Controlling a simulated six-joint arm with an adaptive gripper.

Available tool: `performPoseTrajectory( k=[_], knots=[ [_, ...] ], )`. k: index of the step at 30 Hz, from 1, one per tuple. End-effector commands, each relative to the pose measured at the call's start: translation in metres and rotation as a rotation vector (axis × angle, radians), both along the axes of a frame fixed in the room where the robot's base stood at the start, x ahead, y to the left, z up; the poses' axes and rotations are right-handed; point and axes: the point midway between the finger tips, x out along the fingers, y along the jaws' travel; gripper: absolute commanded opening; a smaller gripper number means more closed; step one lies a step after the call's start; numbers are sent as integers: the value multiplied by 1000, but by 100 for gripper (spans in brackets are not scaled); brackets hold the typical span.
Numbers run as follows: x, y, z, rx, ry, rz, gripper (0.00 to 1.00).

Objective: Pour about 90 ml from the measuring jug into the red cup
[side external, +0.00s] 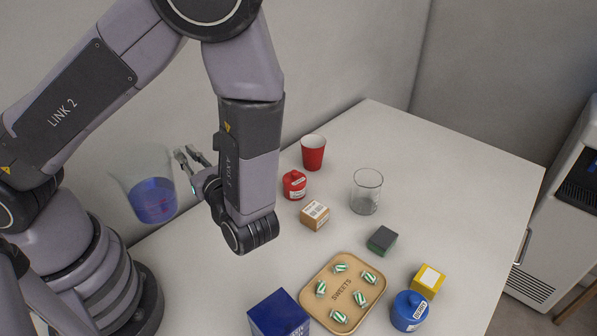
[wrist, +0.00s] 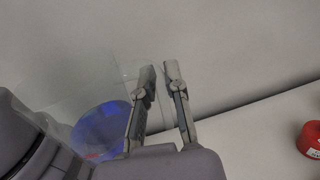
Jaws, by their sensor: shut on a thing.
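The measuring jug (side external: 152,200) is clear, with blue liquid in its lower part. It is at the left in the side external view, in front of the wall and beside my gripper (side external: 188,157). My gripper is shut on the jug, though the exact point of contact is hard to see because the jug is so transparent. In the wrist view the jug (wrist: 100,130) is just left of the fingers (wrist: 160,100). The jug appears to be held off the counter, roughly upright. The red cup (side external: 313,153) stands upright near the counter's back edge, right of my gripper; its inside bottom is hidden.
A red jar (side external: 294,185), a cardboard box (side external: 315,216) and an empty glass beaker (side external: 366,192) stand near the cup. Further forward are a dark green block (side external: 382,240), a sweets tray (side external: 313,284), a yellow box (side external: 428,280), a blue jar (side external: 409,310) and a blue box (side external: 278,314). The right counter is clear.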

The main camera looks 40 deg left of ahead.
Motion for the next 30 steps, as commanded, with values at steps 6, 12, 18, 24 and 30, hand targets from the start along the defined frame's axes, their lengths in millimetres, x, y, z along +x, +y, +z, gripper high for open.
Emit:
performPoseTrajectory(
  k=[6, 12, 18, 24, 30],
  knots=[
    [22, -9, -16, 1, -1, -37, 0],
    [51, -23, -33, 1, -2, -92, 0],
    [100, -45, -56, -1, -7, -190, 0],
    [170, -75, -75, -2, -13, -340, 0],
    [244, -105, -81, -4, -16, -509, 0]
  ],
)
